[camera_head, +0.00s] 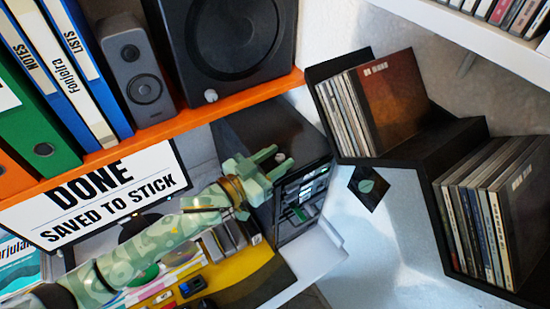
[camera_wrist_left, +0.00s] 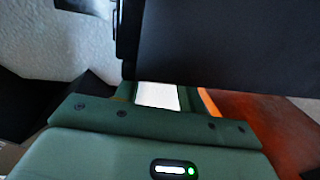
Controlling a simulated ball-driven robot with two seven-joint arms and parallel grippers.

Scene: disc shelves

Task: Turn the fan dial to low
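My left gripper (camera_head: 279,158), pale green, reaches in from the lower left to the black tower-like box (camera_head: 275,125) under the orange shelf. Its two fingers look apart, by the box's top edge. A small pale knob-like spot shows between or just behind the fingertips; I cannot tell if it is the fan dial or part of a finger. No fan dial can be made out for certain. In the left wrist view the green gripper body (camera_wrist_left: 150,150) fills the bottom, a dark box (camera_wrist_left: 220,45) covers the top, and the fingertips are hidden. My right gripper is not in view.
The orange shelf (camera_head: 170,133) above holds binders, a small grey speaker (camera_head: 135,70) and a large black speaker (camera_head: 235,45). A sign (camera_head: 95,200) stands below. Black disc shelves (camera_head: 400,155) with discs are at right.

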